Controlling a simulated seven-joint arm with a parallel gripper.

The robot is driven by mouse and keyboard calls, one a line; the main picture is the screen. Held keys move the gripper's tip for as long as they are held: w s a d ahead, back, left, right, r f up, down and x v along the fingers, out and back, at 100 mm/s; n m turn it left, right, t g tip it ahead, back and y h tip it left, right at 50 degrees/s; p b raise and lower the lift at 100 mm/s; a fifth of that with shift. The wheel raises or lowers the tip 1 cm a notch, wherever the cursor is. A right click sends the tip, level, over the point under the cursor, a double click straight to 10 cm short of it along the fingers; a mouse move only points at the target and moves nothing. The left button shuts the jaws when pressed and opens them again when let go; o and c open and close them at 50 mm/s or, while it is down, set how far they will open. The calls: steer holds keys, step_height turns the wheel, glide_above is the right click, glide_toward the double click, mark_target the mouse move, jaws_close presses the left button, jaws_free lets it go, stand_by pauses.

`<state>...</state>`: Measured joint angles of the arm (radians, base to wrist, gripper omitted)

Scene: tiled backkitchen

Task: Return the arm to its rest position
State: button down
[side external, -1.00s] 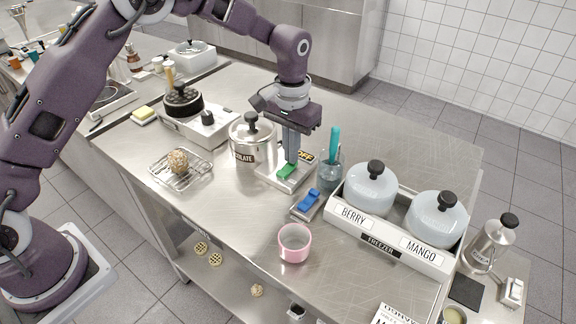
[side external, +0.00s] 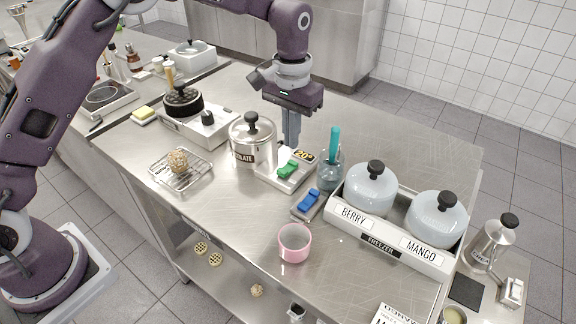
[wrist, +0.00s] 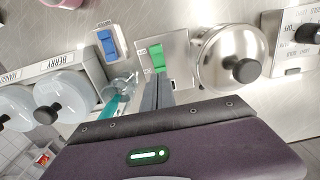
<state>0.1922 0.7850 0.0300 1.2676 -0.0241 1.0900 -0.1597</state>
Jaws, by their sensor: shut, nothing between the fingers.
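My gripper (side external: 291,142) is shut and empty. It hangs pointing down over the steel counter (side external: 225,215), behind the small device with the green switch (side external: 288,169). In the wrist view my gripper's fingers (wrist: 157,88) are together, just short of the green switch (wrist: 157,57) in the picture. The fingers appear apart from the switch.
Close by stand a steel pot (side external: 252,142) on the left and a glass with a teal-handled tool (side external: 330,172) on the right. A blue-switch device (side external: 309,203), pink cup (side external: 295,243), freezer box (side external: 380,246) with lidded tubs, wire rack (side external: 181,180) and burner (side external: 205,132) share the counter.

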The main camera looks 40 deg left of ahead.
step_height(320, 180, up, 2)
steer(key=shift+r, duration=0.1)
steer(key=s+a+r+t, duration=0.25)
steer(key=s+r, duration=0.35)
steer(key=r, duration=0.4)
steer(key=s+a+r+t, duration=0.1)
steer(key=s+a+r, duration=0.15)
steer(key=s, duration=0.55)
steer(key=s+a+r+t, duration=0.1)
steer(key=s+a+r, duration=0.15)
steer(key=s, duration=0.55)
steer(key=s+a+f+t, duration=0.1)
steer(key=s+f, duration=0.1)
steer(key=s, duration=0.8)
steer(key=shift+s+f, duration=0.2)
steer(key=shift+f, duration=0.15)
